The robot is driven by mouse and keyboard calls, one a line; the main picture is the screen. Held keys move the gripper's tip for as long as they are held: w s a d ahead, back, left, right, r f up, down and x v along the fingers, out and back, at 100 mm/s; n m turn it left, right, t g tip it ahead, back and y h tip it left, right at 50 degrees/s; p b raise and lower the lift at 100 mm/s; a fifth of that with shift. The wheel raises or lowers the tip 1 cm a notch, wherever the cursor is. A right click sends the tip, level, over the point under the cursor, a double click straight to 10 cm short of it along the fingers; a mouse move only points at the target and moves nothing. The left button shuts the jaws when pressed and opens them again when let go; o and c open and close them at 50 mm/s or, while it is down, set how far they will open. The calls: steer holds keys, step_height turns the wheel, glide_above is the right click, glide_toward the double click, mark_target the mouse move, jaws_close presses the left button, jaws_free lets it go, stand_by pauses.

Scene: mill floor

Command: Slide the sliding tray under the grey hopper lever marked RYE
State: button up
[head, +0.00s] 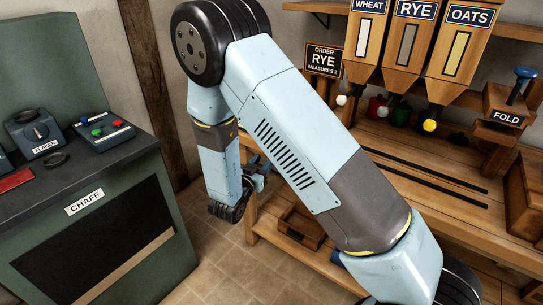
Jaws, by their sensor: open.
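The RYE hopper (408,42) stands between WHEAT and OATS, above the wooden bench. A small greyish knob (383,112) shows below its spout; it looks like the RYE lever. Two dark parallel rails (440,178) run along the bench top, and their visible stretch is bare. A small open wooden tray (300,226) sits low at the bench's left end, partly behind my arm; I cannot tell if it is the sliding tray. My gripper (258,172) is open and small in view, left of the bench and apart from the knob and tray.
The WHEAT hopper (366,38) has a white knob (341,99); the OATS hopper (458,45) has a yellow one (429,125). A blue-topped FOLD box (508,106) is at right. A green CHAFF cabinet (110,215) fills the left. My arm hides the bench middle.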

steer(key=shift+x, duration=2.55)
jaws_close()
